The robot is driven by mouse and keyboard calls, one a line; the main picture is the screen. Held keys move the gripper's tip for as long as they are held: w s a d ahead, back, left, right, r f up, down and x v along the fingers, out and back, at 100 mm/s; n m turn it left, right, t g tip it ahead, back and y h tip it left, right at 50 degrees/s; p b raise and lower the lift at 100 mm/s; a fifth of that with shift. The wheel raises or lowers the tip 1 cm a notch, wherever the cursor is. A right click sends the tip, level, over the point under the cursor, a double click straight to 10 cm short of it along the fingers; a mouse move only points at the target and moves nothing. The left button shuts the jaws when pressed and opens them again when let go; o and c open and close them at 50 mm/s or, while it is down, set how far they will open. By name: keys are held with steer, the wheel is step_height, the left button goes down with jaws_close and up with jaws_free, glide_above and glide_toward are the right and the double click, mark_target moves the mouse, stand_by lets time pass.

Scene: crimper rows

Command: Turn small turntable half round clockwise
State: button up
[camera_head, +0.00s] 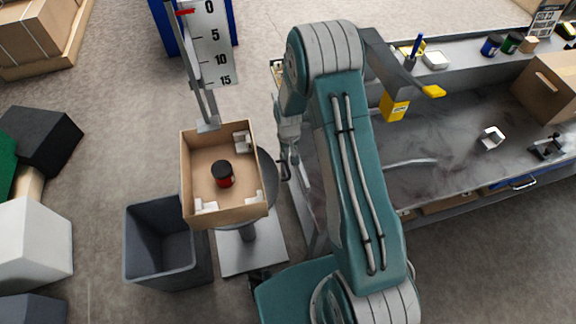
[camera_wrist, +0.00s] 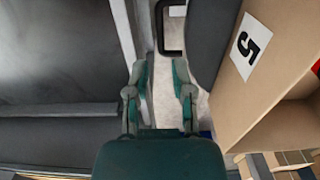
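The small turntable (camera_head: 270,187) is a dark grey disc on a post, and much of it is hidden under an open cardboard box (camera_head: 188,188). Its edge also shows in the wrist view (camera_wrist: 207,38). A black bar handle (camera_head: 285,169) sticks out at the disc's right side; in the wrist view the handle (camera_wrist: 160,30) lies ahead of the fingertips. My gripper (camera_wrist: 161,66) is open and empty, its two fingers apart and short of the handle. In the head view my gripper (camera_head: 290,140) is partly hidden by my arm.
The box holds a black and red can (camera_head: 222,174) and white corner pieces. A grey bin (camera_head: 165,245) stands at its left front. A scale board (camera_head: 212,45) stands behind. A grey workbench (camera_head: 450,165) is close on the right, leaving a narrow gap.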

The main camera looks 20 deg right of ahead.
mark_target(288, 171)
step_height(288, 171, down, 10)
steer(key=shift+r, duration=0.1)
stand_by(0.4)
jaws_close()
